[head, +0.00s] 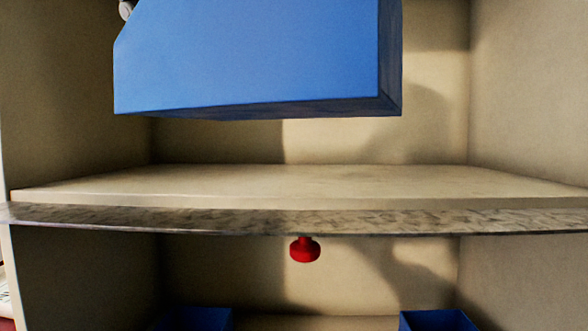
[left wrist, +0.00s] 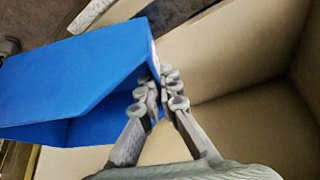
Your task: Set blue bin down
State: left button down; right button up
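The blue bin (head: 250,55) hangs in the air in the upper middle of the head view, with a gap between its underside and the beige shelf board (head: 300,184). Its top is cut off by the frame. In the left wrist view, the blue bin (left wrist: 85,75) is at the left, its open side showing. My left gripper (left wrist: 161,88) is closed on the bin's side wall near its edge. In the head view only a small grey part of it shows at the bin's upper left corner. My right gripper is in neither view.
The shelf board is clear, with side walls left and right. A rough strip (head: 300,219) runs along its front edge. A red knob (head: 305,250) hangs below it. Two more blue bins (head: 438,320) (head: 203,318) show in the lower compartment.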

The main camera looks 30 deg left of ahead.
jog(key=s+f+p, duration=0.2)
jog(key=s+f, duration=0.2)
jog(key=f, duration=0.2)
pick_arm(q)
jog(key=w+a, duration=0.3)
jog(key=w, duration=0.2)
jog(key=w+a+f, duration=0.1)
jog(key=w+a, duration=0.2)
jog(key=w, duration=0.3)
jog(key=w+a+f, duration=0.1)
jog(key=w+a, duration=0.3)
jog(key=w, duration=0.1)
jog(key=shift+w+a+f, duration=0.1)
jog(key=shift+w+f, duration=0.15)
notch_tip(320, 180, down, 4)
jog(key=shift+f+b, duration=0.1)
jog(key=shift+b, duration=0.45)
jog(key=shift+w+a+f, duration=0.1)
jog(key=shift+w+f, duration=0.05)
jog(key=shift+w, duration=0.05)
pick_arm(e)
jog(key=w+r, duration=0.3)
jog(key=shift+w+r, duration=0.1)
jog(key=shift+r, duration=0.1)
